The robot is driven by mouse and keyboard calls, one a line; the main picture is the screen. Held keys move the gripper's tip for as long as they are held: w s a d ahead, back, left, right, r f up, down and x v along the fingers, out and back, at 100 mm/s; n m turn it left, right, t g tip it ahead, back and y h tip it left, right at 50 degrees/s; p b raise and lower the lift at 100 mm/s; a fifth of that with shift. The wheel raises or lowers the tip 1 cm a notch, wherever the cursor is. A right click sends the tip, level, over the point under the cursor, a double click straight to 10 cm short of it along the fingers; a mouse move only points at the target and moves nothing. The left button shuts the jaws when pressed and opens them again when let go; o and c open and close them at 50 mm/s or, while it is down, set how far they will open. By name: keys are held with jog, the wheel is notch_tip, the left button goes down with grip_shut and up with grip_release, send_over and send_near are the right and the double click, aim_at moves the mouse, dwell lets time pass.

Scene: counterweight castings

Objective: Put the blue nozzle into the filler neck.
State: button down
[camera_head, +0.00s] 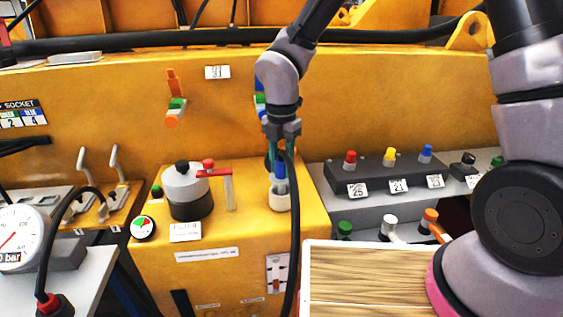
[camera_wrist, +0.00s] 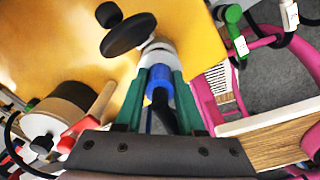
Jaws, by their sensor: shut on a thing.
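The blue nozzle (camera_head: 280,172) is in my gripper (camera_head: 277,152), with a black hose running down from it. In the wrist view the green fingers of my gripper (camera_wrist: 159,76) are shut on the blue nozzle (camera_wrist: 160,82) from both sides. The white filler neck (camera_head: 280,201) stands on the yellow housing, directly below the nozzle. The nozzle's lower end meets or enters the neck's mouth; how deep it sits I cannot tell. In the wrist view the filler neck (camera_wrist: 158,48) shows just beyond the fingertips, with a black round cap (camera_wrist: 128,34) beside it.
A grey-and-black pot (camera_head: 188,191) and a red-topped lever (camera_head: 215,173) stand left of the neck. A grey block with coloured knobs (camera_head: 385,177) is at right. A wooden board (camera_head: 365,275) lies in front right. The black hose (camera_head: 294,235) hangs down the housing front.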

aim_at(282, 176)
jog(key=shift+f, duration=1.8)
jog(key=shift+c, duration=2.2)
grip_release()
notch_tip(282, 176, up, 11)
jog(key=shift+f, duration=0.1)
